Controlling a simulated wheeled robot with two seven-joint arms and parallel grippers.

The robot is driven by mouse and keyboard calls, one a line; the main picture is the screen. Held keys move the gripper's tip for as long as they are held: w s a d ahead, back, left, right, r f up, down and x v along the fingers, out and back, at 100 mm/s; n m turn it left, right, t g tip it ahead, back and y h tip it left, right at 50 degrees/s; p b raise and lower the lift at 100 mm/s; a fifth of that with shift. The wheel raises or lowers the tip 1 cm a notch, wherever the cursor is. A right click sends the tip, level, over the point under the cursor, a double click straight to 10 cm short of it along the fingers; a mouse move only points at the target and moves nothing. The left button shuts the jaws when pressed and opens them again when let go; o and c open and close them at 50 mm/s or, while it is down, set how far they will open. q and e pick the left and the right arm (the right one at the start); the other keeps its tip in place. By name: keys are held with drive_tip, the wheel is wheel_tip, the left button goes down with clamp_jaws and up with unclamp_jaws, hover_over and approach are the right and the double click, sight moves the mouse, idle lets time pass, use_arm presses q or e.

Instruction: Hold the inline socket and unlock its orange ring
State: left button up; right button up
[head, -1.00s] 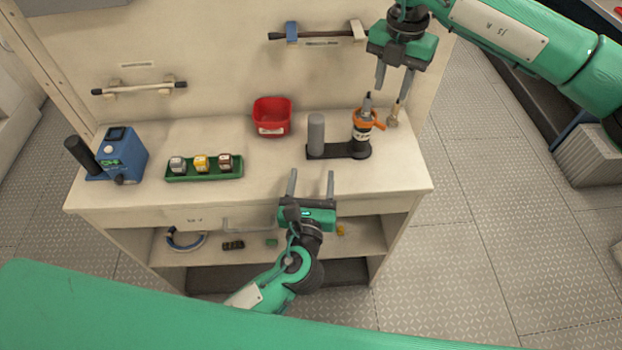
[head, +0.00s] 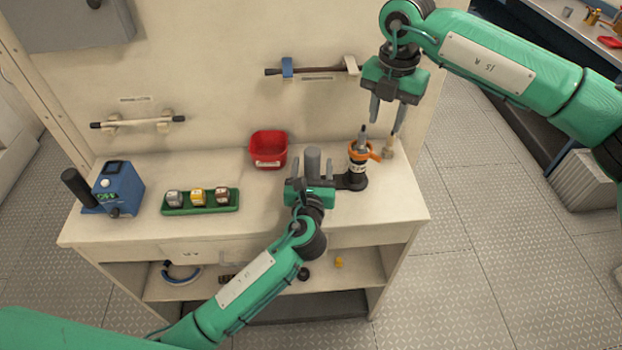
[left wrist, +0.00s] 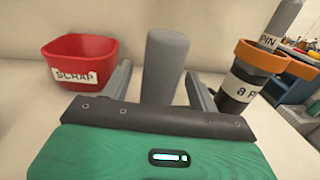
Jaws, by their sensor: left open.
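The inline socket (head: 357,181) stands upright on a black base at the right of the bench, with an orange ring (head: 360,155) around its top and a grey plug (head: 362,134) rising from it. A grey post (head: 313,158) stands on the same base, to the left. My left gripper (head: 309,176) is open at the post. In the left wrist view the post (left wrist: 165,65) appears between the fingers, with no clear grip, and the socket (left wrist: 236,88) is to the right. My right gripper (head: 386,124) is open and empty above the socket.
A red scrap bin (head: 268,150) is behind and left of the post. A green tray (head: 200,203) with three small blocks and a blue device (head: 120,187) are further left. The bench front is mostly clear.

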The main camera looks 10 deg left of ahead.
use_arm(q)
drive_tip(key=shift+w, duration=0.3)
drive_tip(key=c, duration=1.3)
